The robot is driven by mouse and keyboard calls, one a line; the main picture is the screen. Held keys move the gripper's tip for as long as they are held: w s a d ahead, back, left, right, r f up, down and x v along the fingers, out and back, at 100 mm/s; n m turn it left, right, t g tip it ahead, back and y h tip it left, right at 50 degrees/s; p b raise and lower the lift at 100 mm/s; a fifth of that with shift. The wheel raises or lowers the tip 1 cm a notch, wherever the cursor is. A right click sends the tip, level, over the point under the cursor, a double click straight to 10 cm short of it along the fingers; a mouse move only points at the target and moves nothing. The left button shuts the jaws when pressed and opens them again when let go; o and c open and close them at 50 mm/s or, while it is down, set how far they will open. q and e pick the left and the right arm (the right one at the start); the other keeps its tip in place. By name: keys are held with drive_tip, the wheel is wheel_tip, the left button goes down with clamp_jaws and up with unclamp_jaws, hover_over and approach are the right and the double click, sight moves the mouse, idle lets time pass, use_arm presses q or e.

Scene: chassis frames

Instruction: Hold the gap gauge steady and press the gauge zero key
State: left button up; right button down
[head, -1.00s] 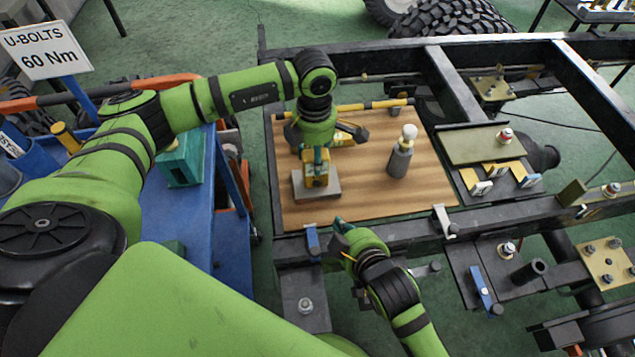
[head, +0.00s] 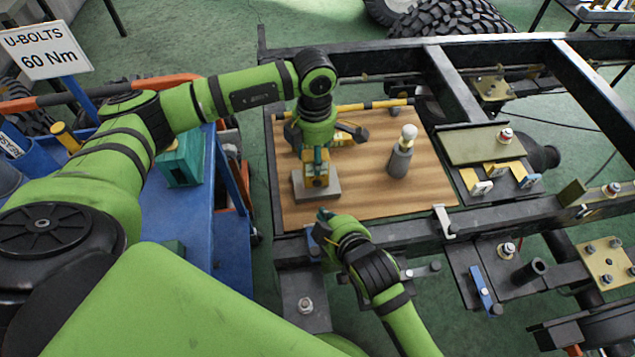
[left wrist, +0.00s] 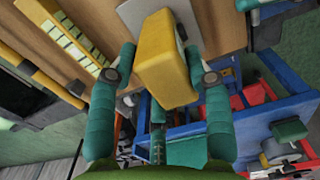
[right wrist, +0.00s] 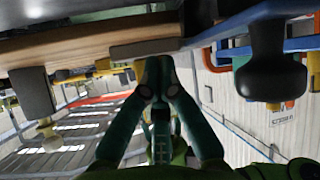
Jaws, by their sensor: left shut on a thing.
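The gap gauge (head: 316,175), a yellow block-shaped tool, stands on a grey plate (head: 328,190) on the wooden board. My left gripper (head: 315,155) reaches down from above and is shut on the gauge; the left wrist view shows its yellow body (left wrist: 165,65) between the teal fingers. My right gripper (head: 322,217) is at the board's front edge, just in front of the plate and apart from the gauge. Its fingers (right wrist: 158,65) are together and empty in the right wrist view.
The wooden board (head: 430,185) lies across the dark chassis rails. A grey cylinder with a white ball top (head: 400,158) stands right of the gauge. A yellow bar (head: 385,105) lies along the back. A blue cart (head: 215,215) is at left. The board's front right is clear.

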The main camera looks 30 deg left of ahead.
sight(315, 187)
drive_tip(key=shift+w+a, duration=0.7)
drive_tip(key=shift+w, duration=0.2)
drive_tip(key=shift+w+a, duration=0.65)
drive_tip(key=shift+w, duration=0.25)
drive_tip(key=shift+w+a, duration=0.25)
drive_tip(key=shift+w, duration=0.1)
drive_tip(key=shift+w+a, duration=0.25)
drive_tip(key=shift+w, duration=0.05)
idle(1.0)
drive_tip(key=shift+s+d, duration=0.55)
drive_tip(key=shift+s, duration=0.1)
drive_tip(key=shift+s+d, duration=0.75)
drive_tip(key=shift+s, duration=0.25)
drive_tip(key=shift+s+d, duration=0.75)
drive_tip(key=shift+s, duration=0.25)
